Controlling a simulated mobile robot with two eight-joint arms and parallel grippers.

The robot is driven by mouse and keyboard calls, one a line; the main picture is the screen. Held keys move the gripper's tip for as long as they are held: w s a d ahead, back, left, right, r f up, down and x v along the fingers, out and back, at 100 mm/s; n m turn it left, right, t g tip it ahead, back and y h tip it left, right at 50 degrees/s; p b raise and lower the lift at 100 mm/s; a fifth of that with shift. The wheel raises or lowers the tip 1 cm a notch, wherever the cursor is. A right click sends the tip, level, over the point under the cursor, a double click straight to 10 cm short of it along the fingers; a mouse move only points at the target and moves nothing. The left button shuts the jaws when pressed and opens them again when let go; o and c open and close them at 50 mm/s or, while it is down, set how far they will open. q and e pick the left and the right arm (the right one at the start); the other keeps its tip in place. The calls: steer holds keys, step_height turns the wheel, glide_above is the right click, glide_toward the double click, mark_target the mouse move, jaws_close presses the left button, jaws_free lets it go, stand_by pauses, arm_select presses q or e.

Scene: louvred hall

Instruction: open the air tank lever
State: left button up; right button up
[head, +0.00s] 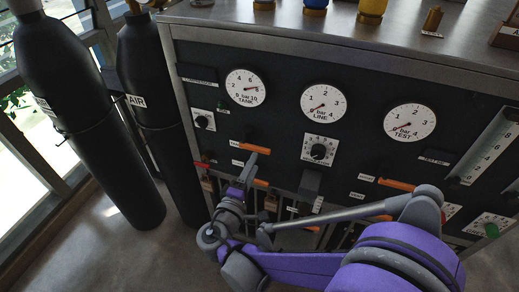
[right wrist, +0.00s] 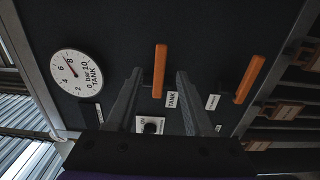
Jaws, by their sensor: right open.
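The air tank lever is an orange bar (head: 255,148) below the TANK gauge (head: 246,87) on the dark panel. It lies roughly level across the panel, near a TANK label (right wrist: 171,100) in the right wrist view. My right gripper (head: 280,176) is open in front of the panel, its fingers pointing at it. In the right wrist view the lever (right wrist: 159,70) shows between the two fingertips (right wrist: 160,74). I see no contact; the depth gap is unclear. The gauge needle points near 8. My left gripper is not in view.
A second orange lever (head: 261,183) sits just below, and it shows at right in the wrist view (right wrist: 248,78). Another orange lever (head: 397,185) is farther right. Two black cylinders, one labelled AIR (head: 150,100), stand left of the panel. Knobs (head: 319,151) dot the panel.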

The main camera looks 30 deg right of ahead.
mark_target(260, 151)
steer(key=x, duration=0.5)
steer(key=shift+w, duration=0.15)
steer(key=shift+d, duration=0.1)
steer(key=shift+w+d, duration=0.5)
steer(key=shift+d, duration=0.05)
jaws_close()
stand_by(1.0)
